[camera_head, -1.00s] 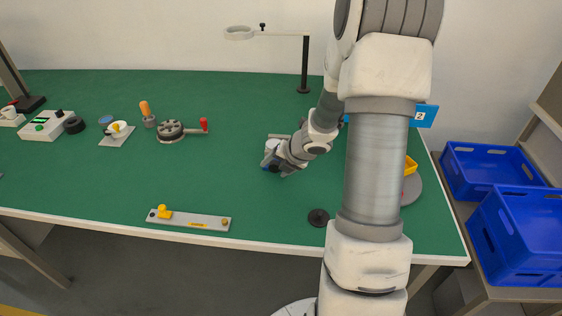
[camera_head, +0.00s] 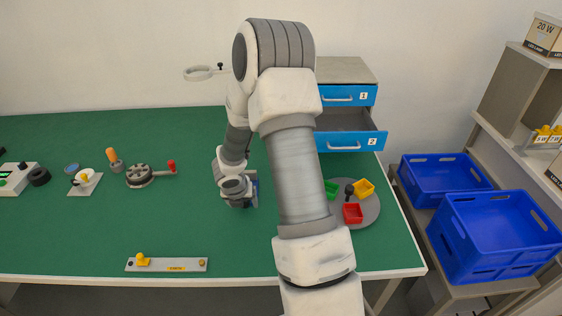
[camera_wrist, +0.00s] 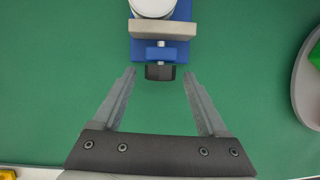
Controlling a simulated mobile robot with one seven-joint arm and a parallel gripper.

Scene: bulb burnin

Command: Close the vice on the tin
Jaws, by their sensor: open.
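The vice shows at the top of the wrist view, with a blue body (camera_wrist: 183,12), a pale flat jaw (camera_wrist: 162,30) and a dark handle knob (camera_wrist: 160,72) on the near end of its screw. The white round tin (camera_wrist: 152,7) lies beyond the jaw and is cut off by the frame edge. My gripper (camera_wrist: 160,76) is open and empty, with one fingertip on each side of the knob and gaps on both sides. I cannot tell its height over the knob. In the head view my wrist hides most of the vice (camera_head: 252,183).
A grey round tray (camera_head: 369,217) with green, yellow and red bins stands right of the vice. A drawer unit (camera_head: 350,141) behind it has its lower drawer open. A grey strip (camera_head: 180,265) lies near the front edge.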

